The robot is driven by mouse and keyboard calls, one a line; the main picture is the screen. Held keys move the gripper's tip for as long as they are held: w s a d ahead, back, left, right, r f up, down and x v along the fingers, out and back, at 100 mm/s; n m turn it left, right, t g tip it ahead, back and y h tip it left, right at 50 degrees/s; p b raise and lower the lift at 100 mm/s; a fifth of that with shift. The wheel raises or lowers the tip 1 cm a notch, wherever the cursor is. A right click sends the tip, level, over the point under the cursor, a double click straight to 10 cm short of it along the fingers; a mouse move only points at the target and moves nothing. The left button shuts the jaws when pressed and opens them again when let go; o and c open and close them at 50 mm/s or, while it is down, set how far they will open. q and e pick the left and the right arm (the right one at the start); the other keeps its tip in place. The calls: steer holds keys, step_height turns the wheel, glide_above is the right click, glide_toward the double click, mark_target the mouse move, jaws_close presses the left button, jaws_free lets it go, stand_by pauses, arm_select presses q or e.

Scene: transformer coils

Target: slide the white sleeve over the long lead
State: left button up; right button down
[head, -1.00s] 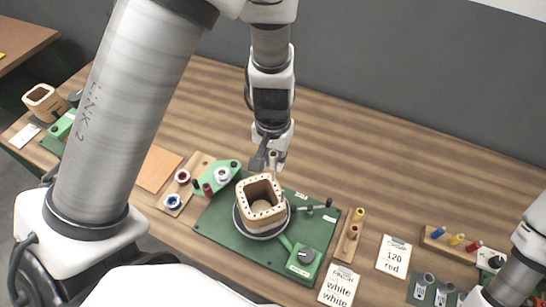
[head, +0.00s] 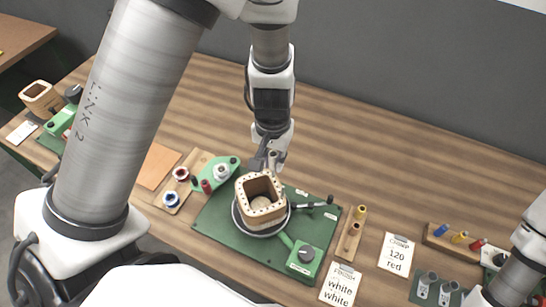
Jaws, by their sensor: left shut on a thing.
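My left gripper (head: 272,160) reaches down from the top, just behind the square wooden coil former (head: 260,211). It is shut on a small pale piece that looks like the white sleeve, mostly hidden by the fingers. The former stands upright on a round base on a green plate (head: 222,228). The long lead is too thin to make out here, so I cannot tell whether the sleeve is around it or apart from it. My right arm shows at the right edge, but its gripper is out of view.
A green box with a black knob (head: 304,256) sits at the plate's front right. Spools (head: 171,199) stand on a wooden board at left. A wooden block with a yellow peg (head: 354,230) and cards (head: 341,287) lie at right. The table behind the plate is clear.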

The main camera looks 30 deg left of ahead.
arm_select(q)
steer(key=shift+f, duration=0.15)
steer(key=shift+f+b, duration=0.7)
steer(key=shift+b, duration=0.05)
steer(key=shift+f, duration=0.15)
steer(key=shift+f+b, duration=0.45)
steer(key=shift+b, duration=0.15)
steer(key=o, duration=0.8)
steer(key=shift+c, duration=0.2)
steer(key=shift+o, duration=0.4)
steer(key=o, duration=0.3)
